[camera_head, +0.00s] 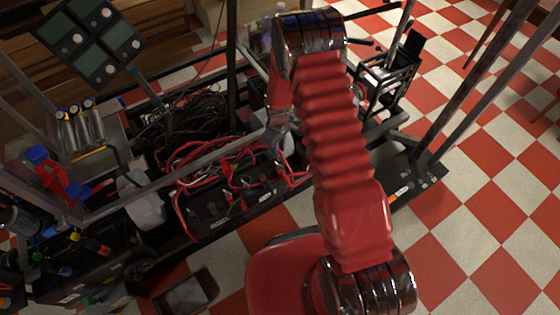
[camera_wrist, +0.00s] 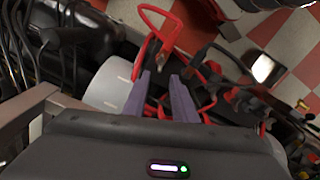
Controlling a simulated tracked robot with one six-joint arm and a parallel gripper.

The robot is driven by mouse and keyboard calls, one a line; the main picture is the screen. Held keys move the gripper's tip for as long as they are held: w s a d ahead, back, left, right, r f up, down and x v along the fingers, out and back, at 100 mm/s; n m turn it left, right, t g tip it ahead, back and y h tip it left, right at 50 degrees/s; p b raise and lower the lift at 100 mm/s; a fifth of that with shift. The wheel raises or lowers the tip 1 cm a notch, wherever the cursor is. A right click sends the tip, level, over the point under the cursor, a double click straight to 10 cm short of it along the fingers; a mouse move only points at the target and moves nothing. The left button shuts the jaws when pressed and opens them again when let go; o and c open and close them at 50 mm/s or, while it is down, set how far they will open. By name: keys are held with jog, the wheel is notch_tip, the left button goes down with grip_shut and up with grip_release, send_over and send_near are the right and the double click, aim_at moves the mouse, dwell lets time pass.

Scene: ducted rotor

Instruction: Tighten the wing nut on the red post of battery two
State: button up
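A row of dark batteries (camera_head: 212,207) lies on the low frame in the head view, with red and black cables (camera_head: 237,178) running over it. I cannot tell which battery is number two. The red post and its wing nut are too small or hidden to make out. My gripper (camera_head: 277,150) hangs down near the right part of the cables in the head view. In the wrist view its two purple fingers (camera_wrist: 161,77) are apart with nothing gripped between them. A red cable loop (camera_wrist: 166,38) with metal ends lies just beyond the fingertips.
A white rounded part (camera_wrist: 112,88) stands close beside the left finger in the wrist view. Slanted frame bars (camera_head: 150,187) cross the work area. A black cable bundle (camera_head: 190,125) lies behind. Checkered floor (camera_head: 490,190) is open at right.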

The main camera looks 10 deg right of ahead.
aim_at(279, 166)
jog(key=shift+f, duration=4.75)
jog(key=shift+c, duration=0.6)
grip_shut()
jog(key=shift+d, duration=0.15)
